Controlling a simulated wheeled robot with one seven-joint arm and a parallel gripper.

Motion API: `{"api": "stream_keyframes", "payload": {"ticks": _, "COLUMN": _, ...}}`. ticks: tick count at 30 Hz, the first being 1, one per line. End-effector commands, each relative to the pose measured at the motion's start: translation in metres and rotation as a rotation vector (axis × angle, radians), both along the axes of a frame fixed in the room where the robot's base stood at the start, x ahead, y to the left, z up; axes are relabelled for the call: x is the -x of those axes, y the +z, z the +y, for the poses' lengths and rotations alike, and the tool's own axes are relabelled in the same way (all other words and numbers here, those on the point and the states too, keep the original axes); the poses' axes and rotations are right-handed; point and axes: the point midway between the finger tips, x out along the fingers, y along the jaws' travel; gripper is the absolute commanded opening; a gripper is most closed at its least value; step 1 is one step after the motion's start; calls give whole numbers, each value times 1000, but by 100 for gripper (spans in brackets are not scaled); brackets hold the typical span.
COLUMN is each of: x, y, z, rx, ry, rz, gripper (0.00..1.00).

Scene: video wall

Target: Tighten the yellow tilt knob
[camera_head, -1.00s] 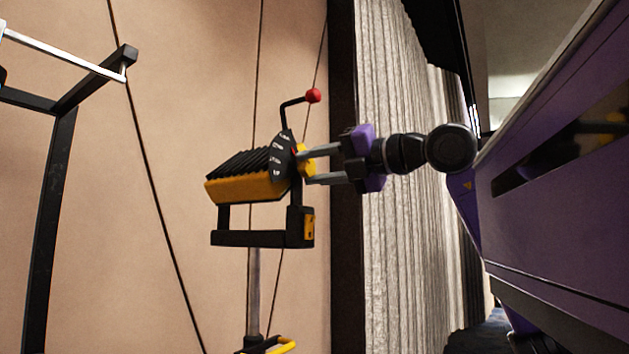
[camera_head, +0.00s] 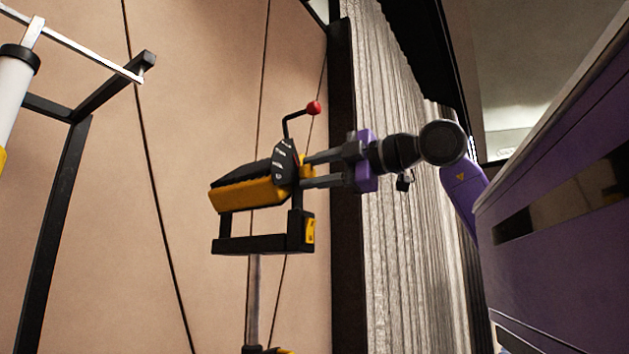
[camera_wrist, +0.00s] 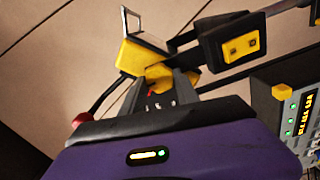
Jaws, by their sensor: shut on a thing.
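The yellow tilt knob (camera_head: 306,171) is on the right side of a black and yellow lamp head (camera_head: 247,193), next to a black dial plate with white marks (camera_head: 284,166). My gripper (camera_head: 308,170) reaches in from the right, its two fingers shut on the knob, one above and one below, and they hide much of it. In the wrist view the knob (camera_wrist: 158,76) shows in yellow just beyond the fingers, with a small red mark near it. The lamp head sits in a black yoke (camera_head: 262,243) with a yellow plate at its right end.
A crank lever with a red ball (camera_head: 313,107) rises above the dial plate. A pole (camera_head: 254,300) stands below the yoke. A black frame (camera_head: 62,210) is at left, a grey curtain (camera_head: 395,260) behind my gripper. A grey box with lit displays (camera_wrist: 290,115) shows in the wrist view.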

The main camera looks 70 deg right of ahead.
Motion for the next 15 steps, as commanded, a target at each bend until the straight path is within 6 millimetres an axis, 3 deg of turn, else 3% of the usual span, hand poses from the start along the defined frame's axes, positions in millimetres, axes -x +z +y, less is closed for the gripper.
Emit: {"api": "stream_keyframes", "payload": {"ticks": 15, "x": 0, "y": 0, "z": -1, "rx": -91, "ry": -2, "rz": -19, "gripper": 0}}
